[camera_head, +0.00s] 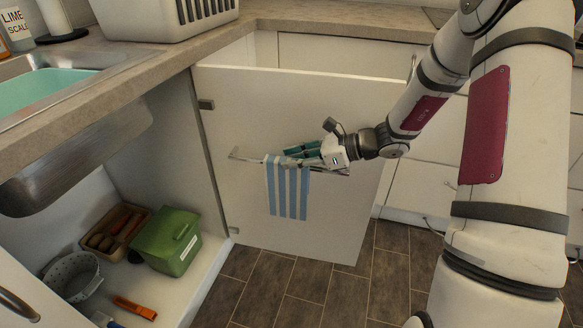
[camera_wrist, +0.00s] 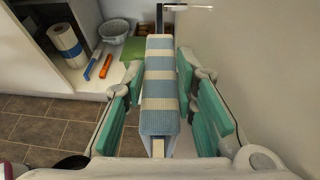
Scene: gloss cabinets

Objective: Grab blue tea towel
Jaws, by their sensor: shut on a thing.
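The blue and white striped tea towel (camera_head: 288,195) hangs folded over a metal rail (camera_head: 243,157) on the inside of an open white cabinet door (camera_head: 265,105). My gripper (camera_head: 301,155) is at the rail, at the towel's top edge. In the wrist view the towel (camera_wrist: 159,95) runs between the green finger pads of my gripper (camera_wrist: 162,80), one on each side. My gripper is shut on the towel, which still lies over the rail. My gripper hides part of the towel's top in the head view.
The open cabinet left of the door holds a green box (camera_head: 168,240), a wooden tray (camera_head: 116,232), a grey colander (camera_head: 72,275) and an orange-handled item (camera_head: 134,307). A sink (camera_head: 40,90) is above. Tiled floor (camera_head: 300,285) below the door is clear.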

